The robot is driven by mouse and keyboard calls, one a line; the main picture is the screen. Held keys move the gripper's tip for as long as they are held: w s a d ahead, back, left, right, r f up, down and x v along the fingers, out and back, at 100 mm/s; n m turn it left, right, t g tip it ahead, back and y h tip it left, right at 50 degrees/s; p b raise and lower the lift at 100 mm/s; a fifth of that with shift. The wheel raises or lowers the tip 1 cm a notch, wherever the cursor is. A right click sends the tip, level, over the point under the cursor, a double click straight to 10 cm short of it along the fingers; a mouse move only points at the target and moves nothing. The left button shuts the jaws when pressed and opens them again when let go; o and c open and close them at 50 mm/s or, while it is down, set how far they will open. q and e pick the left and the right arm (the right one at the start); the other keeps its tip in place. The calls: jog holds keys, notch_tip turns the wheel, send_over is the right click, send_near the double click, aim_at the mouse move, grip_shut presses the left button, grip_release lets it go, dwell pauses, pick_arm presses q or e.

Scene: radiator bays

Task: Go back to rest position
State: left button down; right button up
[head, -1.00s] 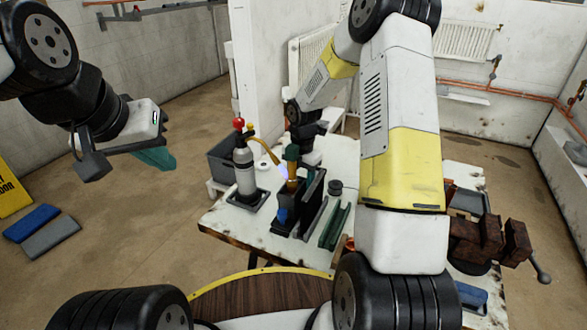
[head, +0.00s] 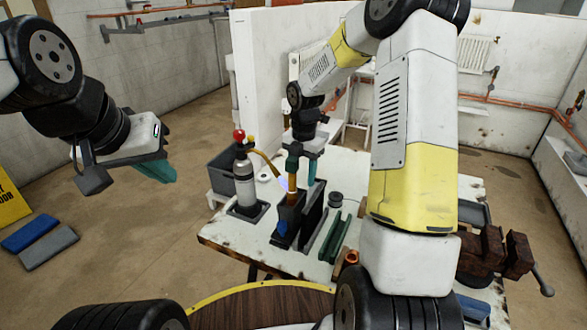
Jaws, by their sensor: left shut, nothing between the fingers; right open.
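My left gripper (head: 154,171) hangs in the air at the left of the head view, over the floor. Its teal fingers are shut and empty. My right gripper (head: 303,168) is over the workbench (head: 222,232), pointing down, with its teal fingers apart. I cannot tell whether the fingers touch that piece. My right arm hides part of the bench.
A grey cylinder (head: 244,182) with a red knob and a hose stands on the bench, left of the holder. A green channel (head: 335,237) and a rusty vise (head: 490,250) lie to the right. Blue (head: 31,228) and grey (head: 48,248) pads lie on the floor.

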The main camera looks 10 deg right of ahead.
jog(key=s+r+m+t, duration=0.1)
jog(key=s+r+m, duration=0.45)
jog(key=r, duration=0.25)
jog(key=s+r+m+t, duration=0.2)
jog(key=s+r+m, duration=0.3)
jog(key=r+m, duration=0.25)
jog(key=s+r+m+t+y, duration=0.1)
jog(key=s+r+m, duration=0.2)
jog(key=s+m, duration=0.4)
jog(key=s+r+m+t+y, duration=0.1)
jog(key=s+r+m+t, duration=0.1)
jog(key=s+m, duration=0.4)
jog(key=shift+s+r+m, duration=0.4)
jog(key=shift+s+r, duration=0.1)
jog(key=shift+s, duration=0.4)
